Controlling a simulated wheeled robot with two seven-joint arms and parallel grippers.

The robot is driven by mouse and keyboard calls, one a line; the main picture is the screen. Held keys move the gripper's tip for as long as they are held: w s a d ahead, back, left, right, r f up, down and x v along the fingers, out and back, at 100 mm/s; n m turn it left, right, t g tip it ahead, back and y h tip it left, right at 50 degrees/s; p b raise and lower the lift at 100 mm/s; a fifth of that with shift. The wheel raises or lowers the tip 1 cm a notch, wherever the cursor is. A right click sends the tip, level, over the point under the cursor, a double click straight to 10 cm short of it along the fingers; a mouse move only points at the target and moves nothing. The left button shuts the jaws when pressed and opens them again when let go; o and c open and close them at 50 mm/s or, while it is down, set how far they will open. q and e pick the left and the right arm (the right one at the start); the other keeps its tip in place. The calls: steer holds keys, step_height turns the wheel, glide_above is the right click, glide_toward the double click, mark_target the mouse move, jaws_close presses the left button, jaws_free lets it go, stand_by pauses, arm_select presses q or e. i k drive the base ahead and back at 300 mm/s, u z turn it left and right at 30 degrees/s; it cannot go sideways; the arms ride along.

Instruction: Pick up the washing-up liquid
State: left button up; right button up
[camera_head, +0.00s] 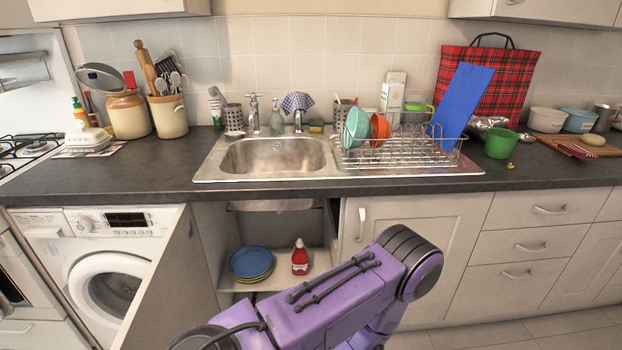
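A red bottle with a white cap (300,258), which looks like the washing-up liquid, stands upright on a shelf (282,284) inside the open cupboard under the sink. It is just right of a stack of blue and yellow plates (251,263). My purple arm crosses the lower middle of the view, in front of the cupboard's lower part. Neither of my grippers can be seen.
The cupboard door (175,285) stands open on the left, beside the washing machine (110,275). A closed cupboard door (415,232) is on the right. The counter edge and sink (205,172) overhang the opening. A dish rack (400,152) holds bowls.

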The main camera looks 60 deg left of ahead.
mark_target(299, 259)
steer(key=u, duration=0.4)
steer(key=i, duration=0.85)
steer(key=u, duration=1.2)
steer(key=i, duration=0.65)
steer(key=u, duration=0.55)
